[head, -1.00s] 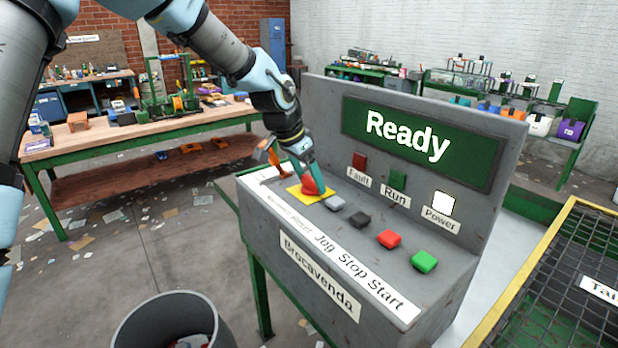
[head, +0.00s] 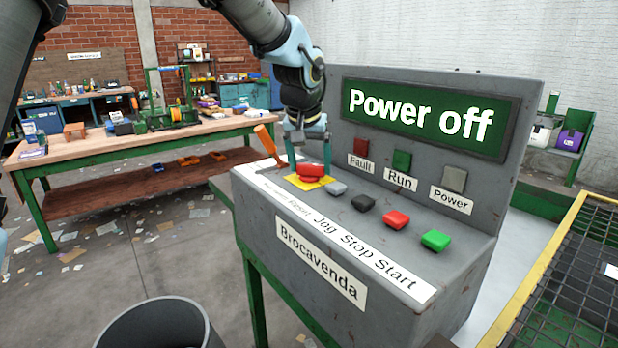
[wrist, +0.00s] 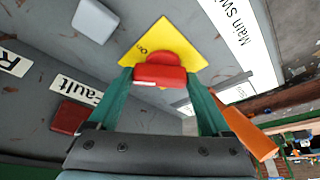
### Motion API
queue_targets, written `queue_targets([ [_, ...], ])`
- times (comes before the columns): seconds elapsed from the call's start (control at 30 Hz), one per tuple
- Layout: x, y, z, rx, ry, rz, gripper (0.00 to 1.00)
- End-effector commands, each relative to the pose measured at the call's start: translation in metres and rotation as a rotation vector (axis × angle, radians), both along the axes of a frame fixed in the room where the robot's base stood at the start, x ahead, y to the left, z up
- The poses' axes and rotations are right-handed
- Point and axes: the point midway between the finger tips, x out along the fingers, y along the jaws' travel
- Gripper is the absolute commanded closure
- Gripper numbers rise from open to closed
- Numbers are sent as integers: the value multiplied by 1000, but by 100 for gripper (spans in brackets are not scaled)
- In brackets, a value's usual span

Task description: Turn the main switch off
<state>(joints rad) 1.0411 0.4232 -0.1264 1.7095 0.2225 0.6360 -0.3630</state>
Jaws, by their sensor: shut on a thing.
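The main switch is a red knob (head: 311,171) on a yellow plate (head: 302,183) at the left end of the grey console's sloping top. My gripper (head: 306,150) comes down from above with its teal fingers on the knob. In the wrist view, the red knob (wrist: 160,75) sits between the two fingertips (wrist: 160,76), and the yellow plate (wrist: 183,42) carries the word "On". The console's green display (head: 420,116) reads "Power off". The Power lamp (head: 454,179) is grey and unlit.
Grey, black, red and green buttons (head: 436,240) run right from the knob. An orange handle (head: 267,143) stands close left of my gripper. A grey bin (head: 155,325) is in front, a yellow-edged mesh guard (head: 540,270) at right, and a workbench (head: 130,150) behind.

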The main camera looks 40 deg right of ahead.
Motion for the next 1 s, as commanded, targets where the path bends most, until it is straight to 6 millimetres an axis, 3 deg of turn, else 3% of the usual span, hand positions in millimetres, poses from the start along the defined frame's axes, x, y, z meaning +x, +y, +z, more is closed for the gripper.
queue_targets([
  [0.6,-2,-5,-1,1,-2,574,73],
  [1.0,-1,-7,0,1,0,823,73],
])
